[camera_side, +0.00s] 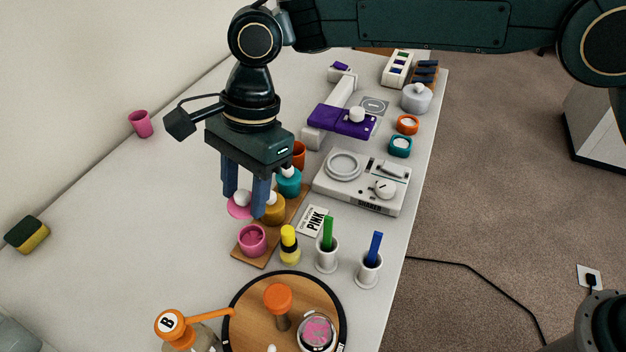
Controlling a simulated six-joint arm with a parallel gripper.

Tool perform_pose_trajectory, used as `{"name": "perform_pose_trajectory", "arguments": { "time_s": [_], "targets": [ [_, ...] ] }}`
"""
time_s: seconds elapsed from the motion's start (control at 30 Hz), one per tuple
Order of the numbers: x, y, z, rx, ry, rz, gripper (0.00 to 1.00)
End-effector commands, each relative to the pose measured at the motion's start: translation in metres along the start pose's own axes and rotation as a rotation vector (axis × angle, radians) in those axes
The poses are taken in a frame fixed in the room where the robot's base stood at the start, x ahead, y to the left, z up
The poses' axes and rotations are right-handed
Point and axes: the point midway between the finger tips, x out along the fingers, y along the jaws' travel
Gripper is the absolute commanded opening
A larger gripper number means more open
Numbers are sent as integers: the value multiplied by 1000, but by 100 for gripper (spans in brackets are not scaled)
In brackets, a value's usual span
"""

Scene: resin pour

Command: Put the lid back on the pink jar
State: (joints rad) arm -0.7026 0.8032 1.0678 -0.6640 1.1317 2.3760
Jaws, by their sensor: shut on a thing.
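The pink jar (252,241) stands uncovered at the near end of a wooden board (250,263), with pink material showing inside. My gripper (245,203) points down and is shut on the white knob of the pink lid (236,211). The lid looks level and is apart from the jar, up and left of its mouth in the picture. The nearer finger hides part of the lid. Its exact height over the board is hard to tell.
A mustard jar (273,213), a teal jar (289,187) and an orange jar (299,153) line the board behind. A yellow-and-black bottle (289,246) and white cups (327,256) stand to the right. A round wooden turntable (250,308) is in front.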

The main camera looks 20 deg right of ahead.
Motion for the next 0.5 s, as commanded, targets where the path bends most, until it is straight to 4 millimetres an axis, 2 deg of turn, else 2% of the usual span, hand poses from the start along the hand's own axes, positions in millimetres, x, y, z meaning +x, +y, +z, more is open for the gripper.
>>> {"name": "perform_pose_trajectory", "arguments": {
  "time_s": [0.5],
  "targets": [
    [8, 0, -1, -2, 0, 2, 20]
  ]
}}
